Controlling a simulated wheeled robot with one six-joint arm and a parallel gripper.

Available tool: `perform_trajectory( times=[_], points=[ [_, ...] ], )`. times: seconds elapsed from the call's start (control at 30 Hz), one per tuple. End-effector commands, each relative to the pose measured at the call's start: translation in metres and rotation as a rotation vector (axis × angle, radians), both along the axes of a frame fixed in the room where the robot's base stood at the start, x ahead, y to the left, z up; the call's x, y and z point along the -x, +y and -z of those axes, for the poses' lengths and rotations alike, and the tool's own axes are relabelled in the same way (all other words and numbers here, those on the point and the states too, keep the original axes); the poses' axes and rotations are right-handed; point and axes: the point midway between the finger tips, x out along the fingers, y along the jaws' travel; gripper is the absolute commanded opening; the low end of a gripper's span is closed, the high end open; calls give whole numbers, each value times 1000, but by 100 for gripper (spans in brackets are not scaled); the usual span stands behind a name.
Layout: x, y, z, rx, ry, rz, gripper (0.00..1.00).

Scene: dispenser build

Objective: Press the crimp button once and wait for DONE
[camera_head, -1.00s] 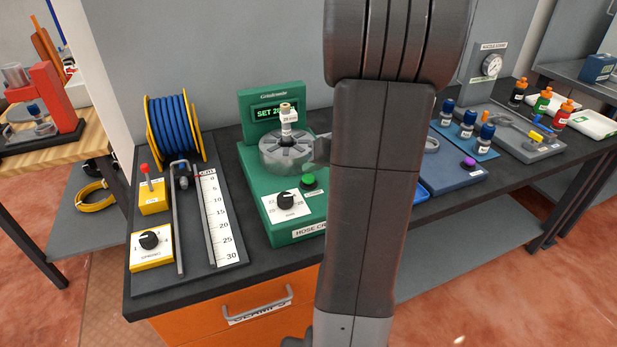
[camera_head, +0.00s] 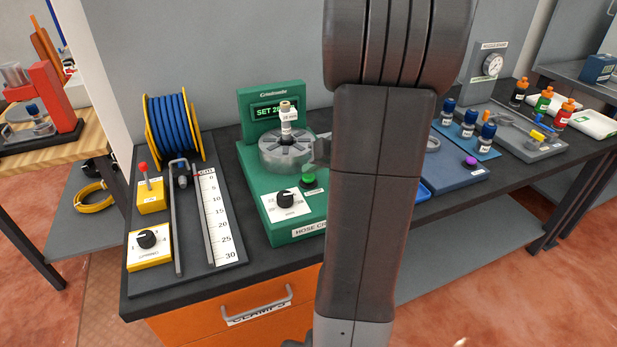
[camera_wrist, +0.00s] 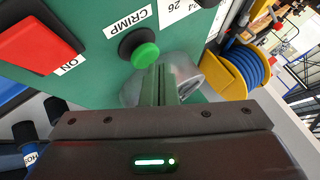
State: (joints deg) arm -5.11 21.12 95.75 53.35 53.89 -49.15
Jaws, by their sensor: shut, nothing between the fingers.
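The green crimp machine (camera_head: 258,190) stands on the dark bench, left of my arm in the head view. Its display (camera_head: 272,111) begins with "SET 2"; the rest is too small to read surely. A hose fitting with a white label (camera_head: 288,115) stands upright in the grey round crimp head (camera_head: 284,152). The green crimp button (camera_head: 309,181) also shows in the wrist view (camera_wrist: 145,54), beside the word CRIMP. My gripper (camera_wrist: 165,72) is shut and empty, its fingertips close to the button. I cannot tell whether they touch it. In the head view my arm hides most of the gripper.
A black dial (camera_head: 285,199) sits left of the button. A red ON switch (camera_wrist: 38,35) is on the machine in the wrist view. A blue hose reel (camera_head: 173,127) and a length scale (camera_head: 217,215) stand to the left. A blue-grey fixture (camera_head: 450,173) is right of my arm.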

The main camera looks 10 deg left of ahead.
Motion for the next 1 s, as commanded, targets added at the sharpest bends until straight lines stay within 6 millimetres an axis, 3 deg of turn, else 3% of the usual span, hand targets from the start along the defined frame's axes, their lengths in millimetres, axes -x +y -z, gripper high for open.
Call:
perform_trajectory(
  times=[1.0],
  points=[
    [0, 0, 9, 0, 1, 0, 0]
  ],
)
